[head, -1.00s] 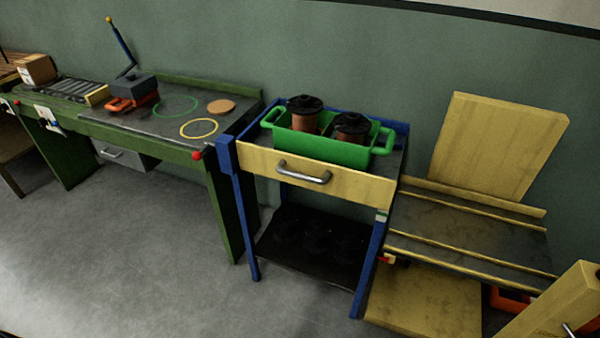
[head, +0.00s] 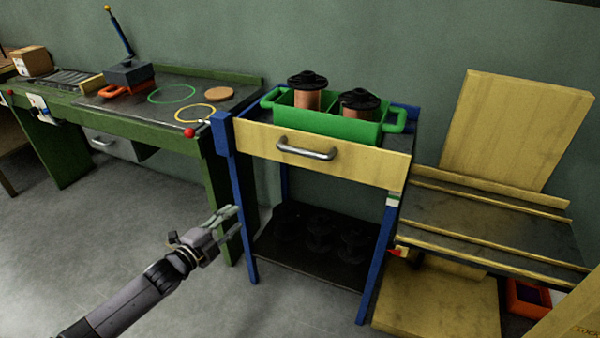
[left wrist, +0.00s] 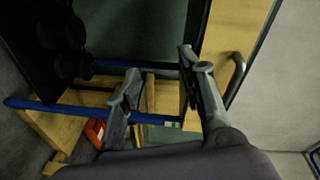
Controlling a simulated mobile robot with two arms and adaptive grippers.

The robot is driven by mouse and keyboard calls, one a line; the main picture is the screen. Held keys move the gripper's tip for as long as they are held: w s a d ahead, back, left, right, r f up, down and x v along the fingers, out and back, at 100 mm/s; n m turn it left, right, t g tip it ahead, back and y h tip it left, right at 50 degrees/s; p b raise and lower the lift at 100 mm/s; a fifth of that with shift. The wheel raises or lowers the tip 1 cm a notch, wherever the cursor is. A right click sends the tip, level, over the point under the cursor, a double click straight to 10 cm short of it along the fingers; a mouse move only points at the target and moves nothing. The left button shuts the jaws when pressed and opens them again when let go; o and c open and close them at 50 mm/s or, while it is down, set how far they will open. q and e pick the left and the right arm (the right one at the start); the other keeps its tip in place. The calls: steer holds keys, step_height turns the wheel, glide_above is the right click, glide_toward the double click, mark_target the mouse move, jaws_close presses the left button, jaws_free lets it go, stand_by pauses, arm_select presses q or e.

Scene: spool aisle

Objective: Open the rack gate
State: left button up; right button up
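The rack gate (head: 350,168) is a yellow panel across the front of the blue rack (head: 243,225), upright and closed-looking. A curved metal handle (head: 306,149) is fixed on its front. My left gripper (head: 232,219) is in front of the rack's left leg, lower than the gate and left of the handle. In the left wrist view my gripper's fingers (left wrist: 158,65) are spread apart with nothing held between them. That view also shows the handle (left wrist: 236,82) and the yellow gate (left wrist: 222,35), right of the fingers. My right gripper is not in view.
A green bin (head: 330,125) with two copper spools stands on the rack top, behind the gate. Dark spools sit on the low shelf (head: 300,262). A green workbench (head: 150,130) is at left, a yellow-edged bench (head: 480,225) at right. Floor in front is clear.

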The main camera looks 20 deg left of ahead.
mark_target(300, 152)
arm_select(q)
steer(key=d+r+m+t+h+b, duration=0.15)
steer(key=d+r+m+h, duration=0.45)
steer(key=r, duration=0.7)
steer(key=shift+m+y, duration=0.4)
steer(key=x, duration=1.5)
steer(key=shift+w+d+f+b, duration=0.2)
steer(key=shift+d+f+b, duration=0.1)
steer(key=shift+d, duration=0.25)
steer(key=shift+w+d+r, duration=0.1)
steer(key=shift+w+d, duration=0.15)
steer(key=shift+w, duration=0.3)
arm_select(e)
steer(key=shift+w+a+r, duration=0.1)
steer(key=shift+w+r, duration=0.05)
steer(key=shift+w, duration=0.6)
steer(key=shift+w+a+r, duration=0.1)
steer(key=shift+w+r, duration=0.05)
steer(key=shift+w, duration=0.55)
arm_select(q)
steer(key=shift+c, duration=0.2)
jaws_close()
